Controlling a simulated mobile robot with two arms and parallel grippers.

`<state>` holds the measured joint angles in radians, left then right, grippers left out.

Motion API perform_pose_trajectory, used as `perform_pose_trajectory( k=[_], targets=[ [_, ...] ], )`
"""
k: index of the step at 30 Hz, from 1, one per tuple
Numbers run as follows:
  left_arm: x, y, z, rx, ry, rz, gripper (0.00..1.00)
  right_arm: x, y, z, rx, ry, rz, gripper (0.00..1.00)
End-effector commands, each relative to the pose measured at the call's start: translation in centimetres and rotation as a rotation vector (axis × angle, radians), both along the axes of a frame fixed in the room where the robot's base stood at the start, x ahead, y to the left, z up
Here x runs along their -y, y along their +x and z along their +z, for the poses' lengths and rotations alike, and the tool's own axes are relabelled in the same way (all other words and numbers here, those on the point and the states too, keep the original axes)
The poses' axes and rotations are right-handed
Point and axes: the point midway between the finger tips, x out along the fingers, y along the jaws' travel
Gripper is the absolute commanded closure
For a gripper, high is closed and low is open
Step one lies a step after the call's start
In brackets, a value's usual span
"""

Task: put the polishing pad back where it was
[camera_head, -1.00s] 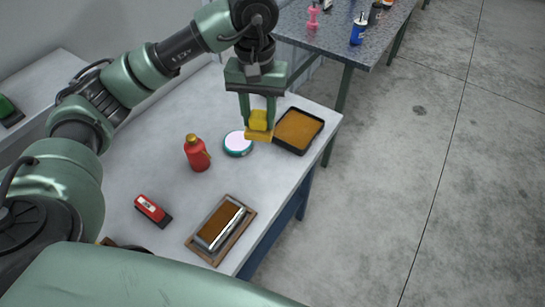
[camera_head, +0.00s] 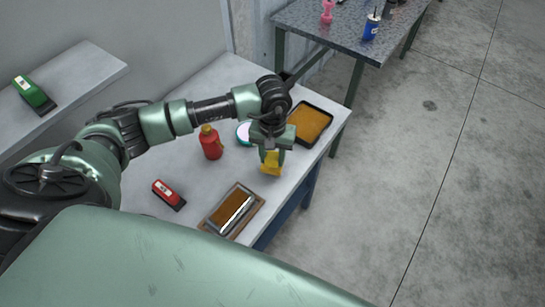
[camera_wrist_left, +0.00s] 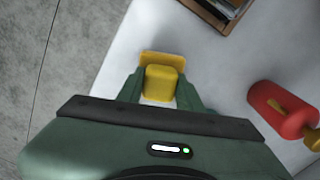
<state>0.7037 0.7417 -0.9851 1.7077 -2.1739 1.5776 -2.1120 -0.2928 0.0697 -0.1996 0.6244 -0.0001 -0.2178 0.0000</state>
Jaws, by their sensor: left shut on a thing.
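The polishing pad (camera_head: 271,169) is a yellow block with a wider, flat yellow base. My left gripper (camera_head: 272,158) is shut on it near the right edge of the white table (camera_head: 175,160). In the left wrist view the pad (camera_wrist_left: 161,83) sits between the two green fingers (camera_wrist_left: 161,88), over the white tabletop. I cannot tell whether its base touches the table. My right gripper is not in view.
A black tray with an orange-brown surface (camera_head: 311,122), a round teal-rimmed tin (camera_head: 242,134) and a red bottle (camera_head: 211,146) stand farther back. A red stapler-like object (camera_head: 168,194) and a wooden-framed tray (camera_head: 214,229) are nearer. Tabletop between them is clear.

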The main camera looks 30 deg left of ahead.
Motion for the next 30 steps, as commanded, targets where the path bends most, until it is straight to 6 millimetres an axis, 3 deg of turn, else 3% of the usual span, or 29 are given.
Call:
perform_pose_trajectory(
  k=[5,17,18,20,30],
  targets=[
    [0.1,0.0,-1.8,0.000,-0.001,0.001,1.00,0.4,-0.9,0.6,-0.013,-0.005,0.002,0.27],
    [0.0,0.0,-2.4,0.001,-0.001,0.000,1.00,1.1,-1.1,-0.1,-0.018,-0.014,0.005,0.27],
    [0.0,0.0,-2.3,0.001,-0.001,0.001,0.59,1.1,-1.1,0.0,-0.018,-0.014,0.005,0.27],
    [0.0,0.0,-2.2,0.001,-0.001,0.001,0.42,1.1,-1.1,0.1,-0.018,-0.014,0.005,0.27],
    [0.0,0.0,-2.1,0.000,-0.001,0.001,0.42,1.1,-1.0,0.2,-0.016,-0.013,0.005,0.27]
  ],
)
